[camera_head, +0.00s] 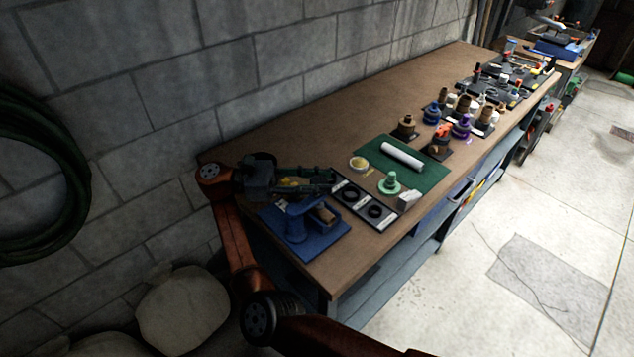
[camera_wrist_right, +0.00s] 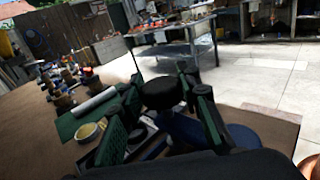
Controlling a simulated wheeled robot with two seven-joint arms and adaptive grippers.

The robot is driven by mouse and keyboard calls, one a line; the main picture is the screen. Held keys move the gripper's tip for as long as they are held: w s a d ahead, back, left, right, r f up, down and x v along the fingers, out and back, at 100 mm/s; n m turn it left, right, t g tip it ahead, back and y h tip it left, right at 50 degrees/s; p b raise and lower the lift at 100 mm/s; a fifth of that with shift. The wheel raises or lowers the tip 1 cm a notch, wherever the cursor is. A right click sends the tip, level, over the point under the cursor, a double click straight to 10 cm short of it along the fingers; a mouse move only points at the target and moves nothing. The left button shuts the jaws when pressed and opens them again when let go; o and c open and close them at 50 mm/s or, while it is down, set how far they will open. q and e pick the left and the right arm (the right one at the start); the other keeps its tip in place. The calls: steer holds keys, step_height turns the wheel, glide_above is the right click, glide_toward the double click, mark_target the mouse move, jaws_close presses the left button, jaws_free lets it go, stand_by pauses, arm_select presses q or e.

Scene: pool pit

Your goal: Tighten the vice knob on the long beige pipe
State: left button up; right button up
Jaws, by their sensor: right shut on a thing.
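My right gripper (camera_head: 322,181) reaches in over the near left end of the workbench, above and behind a blue vice (camera_head: 298,228) on a blue base. In the right wrist view a dark round knob (camera_wrist_right: 163,92) sits between the two green-padded fingers, and the gripper is shut on it. The blue vice body (camera_wrist_right: 190,128) shows below the knob. A small tan piece (camera_head: 325,214) shows at the vice; I cannot tell if it is the beige pipe. A long whitish pipe (camera_head: 402,156) lies on the green mat. My left gripper is not in view.
A black tray with dark rings (camera_head: 365,205), a yellow-topped tin (camera_head: 359,163), a green fitting (camera_head: 390,183) and a pale block (camera_head: 408,200) lie right of the vice. Several fittings and tools crowd the far bench. The back wall side of the wooden top (camera_head: 310,140) is clear.

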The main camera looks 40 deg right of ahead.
mark_target(319, 180)
stand_by(0.3)
steer(key=o, duration=1.2)
steer(key=shift+r, duration=0.1)
step_height(319, 180, up, 10)
steer(key=shift+f, duration=0.1)
